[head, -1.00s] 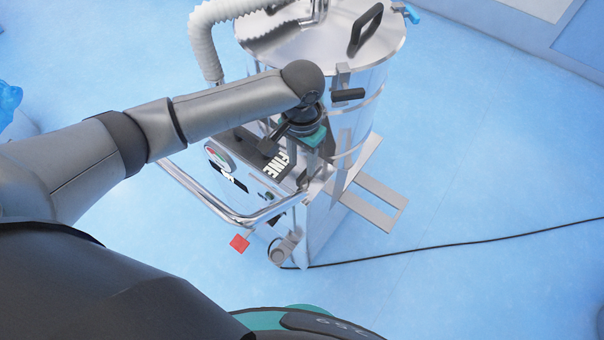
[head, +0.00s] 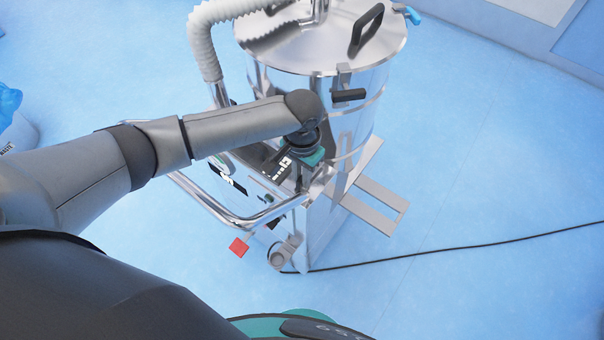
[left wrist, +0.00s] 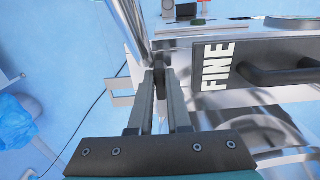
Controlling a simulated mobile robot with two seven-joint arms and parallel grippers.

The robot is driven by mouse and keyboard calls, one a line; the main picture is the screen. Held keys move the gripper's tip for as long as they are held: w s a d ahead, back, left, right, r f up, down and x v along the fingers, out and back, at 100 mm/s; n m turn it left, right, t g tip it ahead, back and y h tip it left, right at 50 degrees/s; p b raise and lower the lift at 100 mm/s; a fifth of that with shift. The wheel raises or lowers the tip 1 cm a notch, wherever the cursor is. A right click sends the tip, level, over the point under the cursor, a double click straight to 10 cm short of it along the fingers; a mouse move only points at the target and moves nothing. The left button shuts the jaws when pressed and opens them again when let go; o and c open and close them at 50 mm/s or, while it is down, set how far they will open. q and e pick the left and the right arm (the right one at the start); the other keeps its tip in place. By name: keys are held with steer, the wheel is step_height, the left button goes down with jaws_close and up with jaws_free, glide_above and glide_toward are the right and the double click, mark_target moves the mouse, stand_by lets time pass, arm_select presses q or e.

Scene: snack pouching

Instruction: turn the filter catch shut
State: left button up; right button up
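My left gripper (head: 302,178) is at the front of the steel vacuum unit (head: 345,150), pointing down, its fingers mostly hidden under the wrist in the head view. In the left wrist view its two fingers (left wrist: 158,78) stand parallel with a narrow gap. A small dark metal piece, perhaps the filter catch, shows between the tips; I cannot tell if the fingers touch it. Beside them, to the right, is a dark panel lettered FINE (left wrist: 217,68) with a black handle (left wrist: 282,73). My right gripper is not in view.
A white hose (head: 203,45) rises behind the arm. A black cable (head: 450,246) crosses the blue floor, which is otherwise clear on the right.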

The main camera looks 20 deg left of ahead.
arm_select(q)
jaws_close()
stand_by(0.8)
